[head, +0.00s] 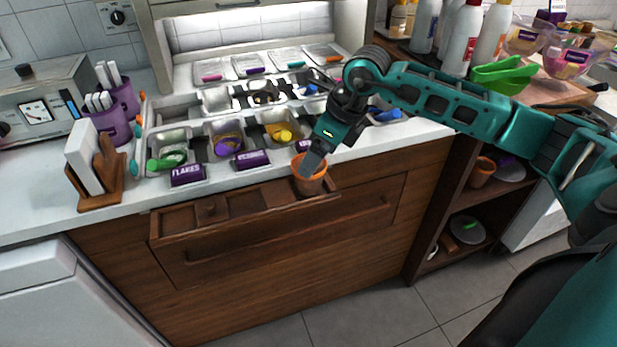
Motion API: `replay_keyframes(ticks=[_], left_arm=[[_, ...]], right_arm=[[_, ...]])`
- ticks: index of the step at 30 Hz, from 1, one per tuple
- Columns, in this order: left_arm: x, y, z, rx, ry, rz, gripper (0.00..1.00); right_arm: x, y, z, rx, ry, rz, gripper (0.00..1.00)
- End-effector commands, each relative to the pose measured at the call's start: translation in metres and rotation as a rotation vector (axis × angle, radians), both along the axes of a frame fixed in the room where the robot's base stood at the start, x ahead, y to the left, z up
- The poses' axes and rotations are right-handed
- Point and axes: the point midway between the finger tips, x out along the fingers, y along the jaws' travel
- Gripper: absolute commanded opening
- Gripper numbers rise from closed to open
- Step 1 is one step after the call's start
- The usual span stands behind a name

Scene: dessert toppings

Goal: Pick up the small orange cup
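A small orange cup (311,184) stands upright at the right end of the open wooden drawer (262,243), just below the counter edge. My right gripper (312,163) reaches down from the right to the cup's rim, and a grey finger overlaps the cup's mouth. I cannot tell whether the fingers close on the cup wall, as the other finger is hidden. A second orange cup (481,172) sits on the open shelf at the right. My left gripper is not in view.
Above the drawer, the counter holds metal topping trays (228,139) with purple labels. A wooden holder (102,182) and a purple cup (112,124) stand at the left. The floor in front is clear.

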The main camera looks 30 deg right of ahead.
Motion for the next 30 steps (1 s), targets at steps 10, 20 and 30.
replay_keyframes(ticks=[10, 20, 30], left_arm=[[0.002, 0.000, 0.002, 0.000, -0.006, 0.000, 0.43], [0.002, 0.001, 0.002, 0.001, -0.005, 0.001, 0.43], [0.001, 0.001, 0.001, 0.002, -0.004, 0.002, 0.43]], right_arm=[[0.016, 0.011, -0.042, 0.002, 0.001, 0.001, 0.86], [0.017, 0.012, -0.045, 0.002, 0.000, 0.002, 0.81], [0.017, 0.012, -0.045, 0.001, -0.001, 0.001, 0.48]])
